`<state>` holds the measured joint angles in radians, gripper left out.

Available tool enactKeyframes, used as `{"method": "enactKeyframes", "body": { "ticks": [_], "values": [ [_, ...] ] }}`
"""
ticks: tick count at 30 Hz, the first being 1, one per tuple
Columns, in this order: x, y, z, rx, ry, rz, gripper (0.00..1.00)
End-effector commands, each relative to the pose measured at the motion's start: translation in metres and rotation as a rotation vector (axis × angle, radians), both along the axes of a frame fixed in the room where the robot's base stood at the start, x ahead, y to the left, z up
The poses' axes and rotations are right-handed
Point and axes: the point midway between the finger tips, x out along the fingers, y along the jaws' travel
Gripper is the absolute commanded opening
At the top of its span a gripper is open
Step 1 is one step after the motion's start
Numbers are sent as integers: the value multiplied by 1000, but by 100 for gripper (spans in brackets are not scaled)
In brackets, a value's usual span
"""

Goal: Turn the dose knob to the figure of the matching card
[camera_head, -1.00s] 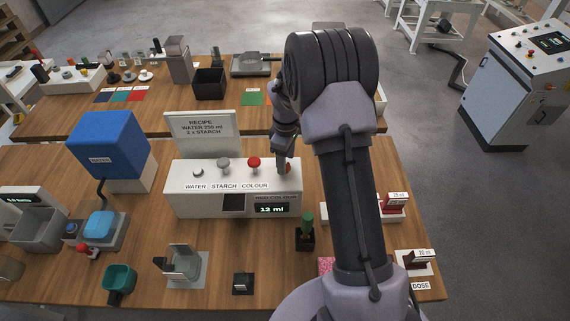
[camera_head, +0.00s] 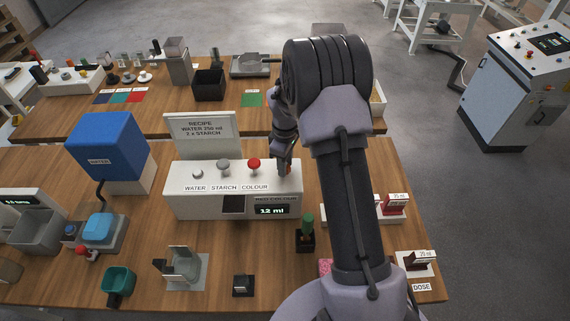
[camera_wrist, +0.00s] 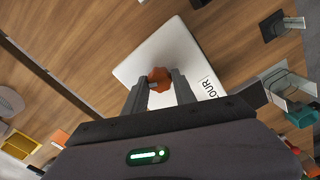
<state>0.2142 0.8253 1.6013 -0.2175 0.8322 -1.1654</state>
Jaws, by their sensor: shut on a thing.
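The dose knob is an orange-brown knob (camera_wrist: 159,75) at the right end of the white dosing box (camera_head: 180,203). In the wrist view it sits between the tips of my gripper (camera_wrist: 160,84), which is shut on it. In the head view my gripper (camera_head: 284,168) is at the box's right end and mostly hides the knob. The box display (camera_head: 271,210) reads 12 ml. At the right, a red piece (camera_head: 396,204) has a small card (camera_head: 398,196), and a dark brown piece (camera_head: 417,262) has another card (camera_head: 424,253); both figures end in ml but are hard to read.
A recipe sign (camera_head: 203,129) stands behind the box. A red button (camera_head: 254,164) is left of my gripper. A green-topped item in a black holder (camera_head: 306,236) stands in front. A blue tank (camera_head: 107,147) is at the left. My arm covers the table's right part.

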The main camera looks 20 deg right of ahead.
Motion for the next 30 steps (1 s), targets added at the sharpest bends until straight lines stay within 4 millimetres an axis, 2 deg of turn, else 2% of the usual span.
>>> {"method": "enactKeyframes", "body": {
  "ticks": [5,21,30],
  "values": [
    [0,0,-1,0,-1,-79,0],
    [0,0,-1,0,-1,-530,0],
    [1,0,0,0,-2,-716,0]
  ]
}}
